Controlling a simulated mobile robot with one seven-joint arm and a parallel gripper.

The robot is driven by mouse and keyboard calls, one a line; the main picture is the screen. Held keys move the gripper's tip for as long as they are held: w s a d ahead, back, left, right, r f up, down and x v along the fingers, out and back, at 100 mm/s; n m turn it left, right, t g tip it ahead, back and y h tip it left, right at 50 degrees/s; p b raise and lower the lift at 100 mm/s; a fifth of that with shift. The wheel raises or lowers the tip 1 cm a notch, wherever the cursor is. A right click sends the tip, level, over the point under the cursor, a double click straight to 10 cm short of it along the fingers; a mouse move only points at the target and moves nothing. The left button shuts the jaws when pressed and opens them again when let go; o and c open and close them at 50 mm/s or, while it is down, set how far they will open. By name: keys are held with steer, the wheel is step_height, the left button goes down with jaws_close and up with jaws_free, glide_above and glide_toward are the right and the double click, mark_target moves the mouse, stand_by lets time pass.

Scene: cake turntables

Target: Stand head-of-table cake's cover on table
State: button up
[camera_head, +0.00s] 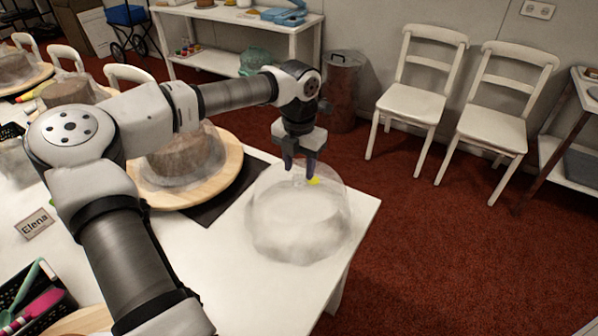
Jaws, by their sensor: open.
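A clear dome cover (298,225) stands upright at the right end of the white table (225,268), apart from any turntable. My gripper (299,172) is over the top of the cover, pointing down. Its fingers are open, at about the height of the cover's top; I cannot tell whether they touch it. A small yellow patch (314,181) shows beside the fingertips. To the left, a brown cake (190,160) sits on a round wooden turntable (228,168). A hazy, clear outline shows around this cake, and my arm hides part of it.
A dark mat (217,205) lies under the turntable's right side. An "Elena" card (34,223) and a black utensil box (38,300) are at left. More cakes stand farther back. Two white chairs (412,102) and a bin (343,90) stand beyond the table. The red floor at right is clear.

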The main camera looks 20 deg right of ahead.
step_height(320, 180, up, 10)
steer(key=b, duration=0.1)
